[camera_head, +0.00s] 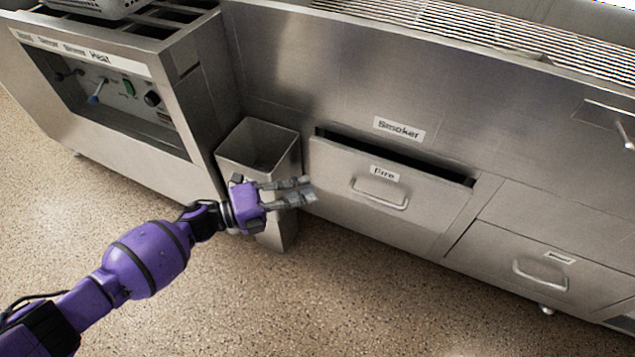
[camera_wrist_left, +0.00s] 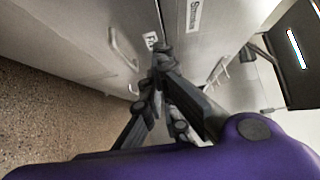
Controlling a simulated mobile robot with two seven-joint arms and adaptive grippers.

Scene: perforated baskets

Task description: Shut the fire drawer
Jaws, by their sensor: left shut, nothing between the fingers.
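The fire drawer (camera_head: 385,195) is a steel front with a bar handle (camera_head: 380,192) and a "Fire" label. It stands partly pulled out under the "Smoker" label (camera_head: 399,129), with a dark gap along its top edge. My left gripper (camera_head: 308,190) is shut and empty at the drawer's left edge; I cannot tell whether it touches. In the left wrist view the gripper (camera_wrist_left: 158,75) points along the drawer front (camera_wrist_left: 70,45). My right gripper is not in view.
A tall steel bin (camera_head: 260,150) stands just left of the drawer, behind my left gripper. A control unit (camera_head: 120,95) stands further left. Another drawer (camera_head: 545,265) with a handle is at the right. The speckled floor (camera_head: 300,310) in front is clear.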

